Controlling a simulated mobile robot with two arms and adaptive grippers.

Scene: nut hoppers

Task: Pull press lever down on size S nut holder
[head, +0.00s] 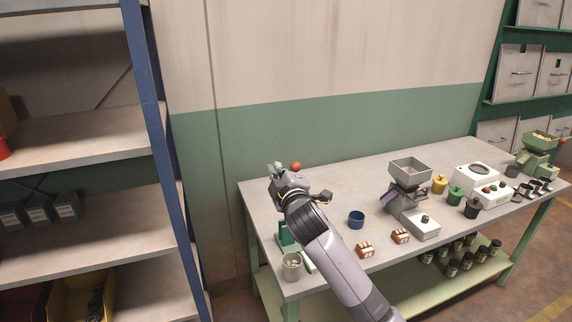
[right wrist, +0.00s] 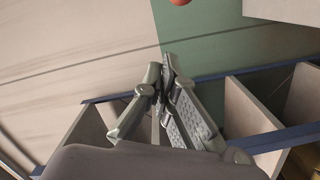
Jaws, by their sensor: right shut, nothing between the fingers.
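My right gripper (head: 277,170) is shut and empty above the left end of the table. It also shows in the right wrist view (right wrist: 168,62), its fingertips together. A red ball knob (head: 296,166), which looks like the press lever's end, is close beside the fingers, on their right in the head view. In the right wrist view the red knob (right wrist: 180,2) is cut by the top edge, apart from the fingertips. A green press stand (head: 286,236) is partly hidden behind my right arm, as is the lever's shaft. I cannot read any size mark. My left gripper is not in view.
On the table (head: 345,180) are a clear cup with nuts (head: 292,266), a blue cup (head: 356,219), two small brown-and-white items (head: 364,249), a grey hopper machine (head: 409,172) and several coloured jars. A blue-framed shelf (head: 158,150) stands left.

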